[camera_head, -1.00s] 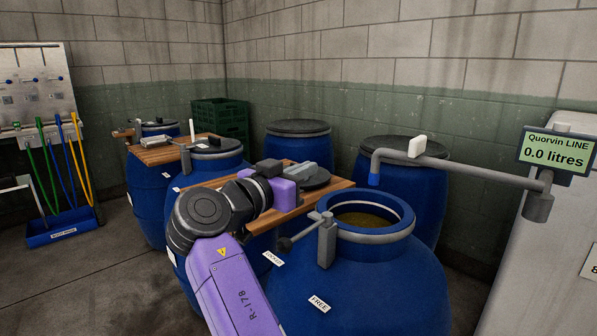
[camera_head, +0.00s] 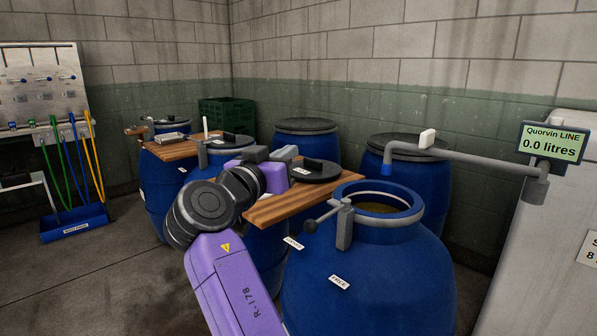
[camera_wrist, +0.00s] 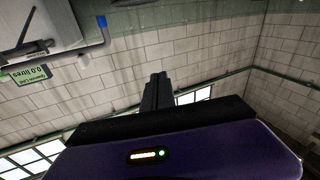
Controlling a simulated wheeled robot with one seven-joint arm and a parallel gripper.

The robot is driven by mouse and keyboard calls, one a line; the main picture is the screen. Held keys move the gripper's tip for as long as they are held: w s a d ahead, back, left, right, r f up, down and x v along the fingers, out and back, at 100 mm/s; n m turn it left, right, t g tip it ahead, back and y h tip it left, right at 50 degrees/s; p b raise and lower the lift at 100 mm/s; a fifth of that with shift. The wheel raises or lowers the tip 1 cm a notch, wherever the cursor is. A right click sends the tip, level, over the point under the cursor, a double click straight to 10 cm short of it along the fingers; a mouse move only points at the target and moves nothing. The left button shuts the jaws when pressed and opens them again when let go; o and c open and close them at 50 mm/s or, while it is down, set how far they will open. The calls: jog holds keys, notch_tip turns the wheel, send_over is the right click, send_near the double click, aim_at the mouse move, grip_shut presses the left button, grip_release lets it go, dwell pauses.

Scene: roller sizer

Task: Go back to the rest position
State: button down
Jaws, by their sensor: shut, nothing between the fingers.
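My gripper (camera_wrist: 157,92) shows in the wrist view with its two dark fingers together and nothing between them. The wrist view is upside down and looks across the block wall and windows. In the head view my purple arm reaches up from the bottom, and the gripper end (camera_head: 284,154) points away near the black lid on the wooden plank. I cannot tell its exact height above the plank. The open blue barrel (camera_head: 370,270) stands to the right of my arm, with a grey clamp lever (camera_head: 344,226) at its rim.
A wooden plank (camera_head: 290,205) carries a black lid (camera_head: 318,171). Several closed blue barrels stand behind. The display (camera_head: 552,144) reads 0.0 litres.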

jog(key=s+a+f+n+t+y, duration=0.1)
jog(key=s+a+f+n+y, duration=0.15)
jog(key=f+n+y, duration=0.35)
jog(key=s+a+f+n+t+y, duration=0.1)
jog(key=s+f+n+y, duration=0.2)
jog(key=f, duration=0.5)
jog(key=s+d+f+y, duration=0.2)
jog(key=s+d+f, duration=0.3)
jog(key=s+f, duration=0.3)
jog(key=s+d+f+y, duration=0.3)
jog(key=s+d+f, duration=0.3)
jog(key=s, duration=0.4)
jog(key=s+d+f+m+g+h, duration=0.15)
jog(key=s+d, duration=0.35)
jog(key=s, duration=0.6)
jog(key=s+d+f+m+g+h, duration=0.1)
jog(key=s+d+f+m+h, duration=0.3)
jog(key=s, duration=0.7)
jog(key=s+d+f+n+g, duration=0.1)
jog(key=s+d, duration=0.5)
jog(key=s, duration=0.6)
notch_tip(320, 180, up, 17)
jog(key=p, duration=1.6)
jog(key=shift+f, duration=0.15)
